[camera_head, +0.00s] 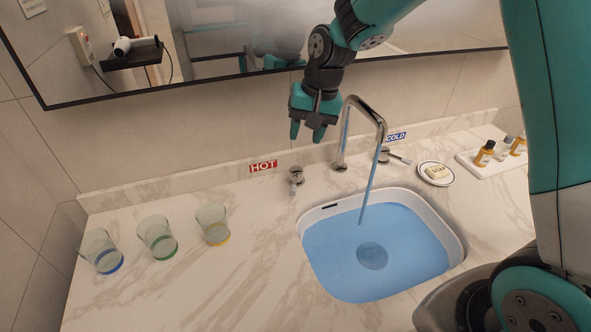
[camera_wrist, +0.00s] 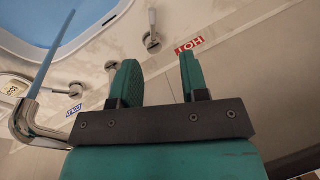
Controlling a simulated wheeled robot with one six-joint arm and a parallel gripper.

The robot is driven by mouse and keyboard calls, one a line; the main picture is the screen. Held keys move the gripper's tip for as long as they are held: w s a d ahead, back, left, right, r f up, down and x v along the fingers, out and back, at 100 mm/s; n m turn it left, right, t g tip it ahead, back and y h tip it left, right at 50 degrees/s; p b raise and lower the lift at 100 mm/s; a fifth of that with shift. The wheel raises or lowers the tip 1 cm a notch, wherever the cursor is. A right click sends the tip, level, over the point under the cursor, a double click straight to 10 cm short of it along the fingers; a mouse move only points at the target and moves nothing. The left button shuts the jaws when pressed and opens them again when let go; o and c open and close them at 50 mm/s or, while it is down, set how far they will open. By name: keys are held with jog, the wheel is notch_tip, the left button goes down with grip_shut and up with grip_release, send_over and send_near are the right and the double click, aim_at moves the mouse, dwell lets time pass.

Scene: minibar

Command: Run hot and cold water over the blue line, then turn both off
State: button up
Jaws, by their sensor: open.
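The chrome faucet (camera_head: 381,125) pours a blue water stream (camera_head: 371,185) into the white sink (camera_head: 453,232), which holds blue water (camera_head: 330,250). I cannot make out a blue line in the sink. The hot handle (camera_head: 296,180) stands below the red HOT label (camera_head: 263,166), left of the faucet. The cold handle (camera_head: 398,158) stands near the blue COLD label (camera_head: 396,136), to the right. My gripper (camera_head: 306,131) is open and empty, left of the faucet and above the hot side. In the wrist view, the hot handle (camera_wrist: 152,40) lies beyond my open fingers (camera_wrist: 158,65).
Three glasses with blue (camera_head: 103,252), green (camera_head: 157,238) and yellow (camera_head: 213,224) bands stand on the counter at left. A soap dish (camera_head: 424,178) and a tray (camera_head: 473,166) with small bottles sit at right. The mirror hangs behind; the counter between glasses and sink is clear.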

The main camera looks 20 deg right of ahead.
jog(key=w+d+f+m+p, duration=0.1)
jog(key=w+d+f+m, duration=0.1)
jog(key=w+f, duration=0.15)
jog(key=p, duration=0.4)
send_near(294, 184)
jog(key=x, duration=0.9)
jog(key=shift+s+f, duration=0.1)
jog(key=shift+f, duration=0.1)
jog(key=shift+c, duration=0.2)
grip_shut()
